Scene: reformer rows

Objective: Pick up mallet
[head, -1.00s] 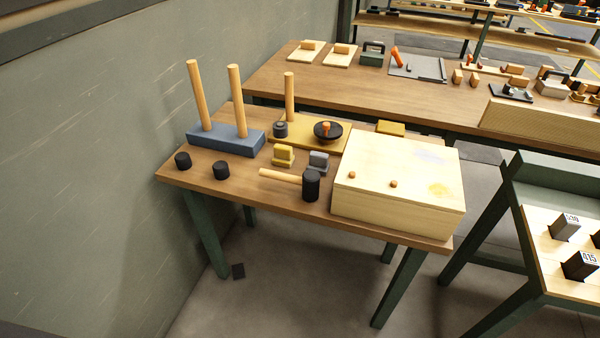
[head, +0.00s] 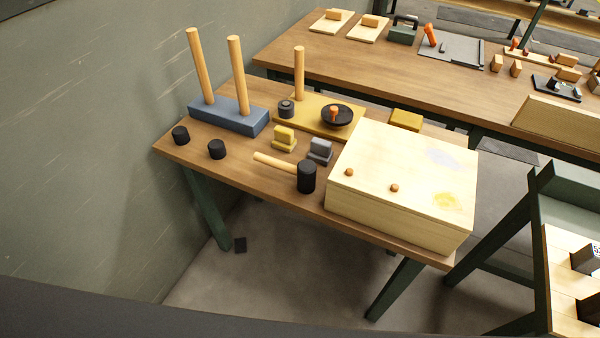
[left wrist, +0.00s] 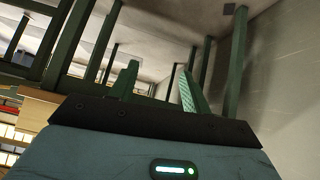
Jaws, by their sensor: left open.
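The mallet has a black cylindrical head (head: 307,176) and a light wooden handle (head: 272,161). It lies on the near wooden table (head: 228,174), close to the front edge, with its handle pointing left and its head beside the wooden box. My left gripper (left wrist: 160,85) shows in the left wrist view with its two green fingers apart and nothing between them. The mallet does not show in that view, and neither gripper shows in the head view.
A pale wooden box (head: 400,185) stands right of the mallet. A blue block with two pegs (head: 228,117), a yellow board with a peg (head: 318,122), small yellow (head: 284,139) and grey (head: 320,151) blocks and two black cylinders (head: 217,149) surround it. A wall (head: 90,150) is at left.

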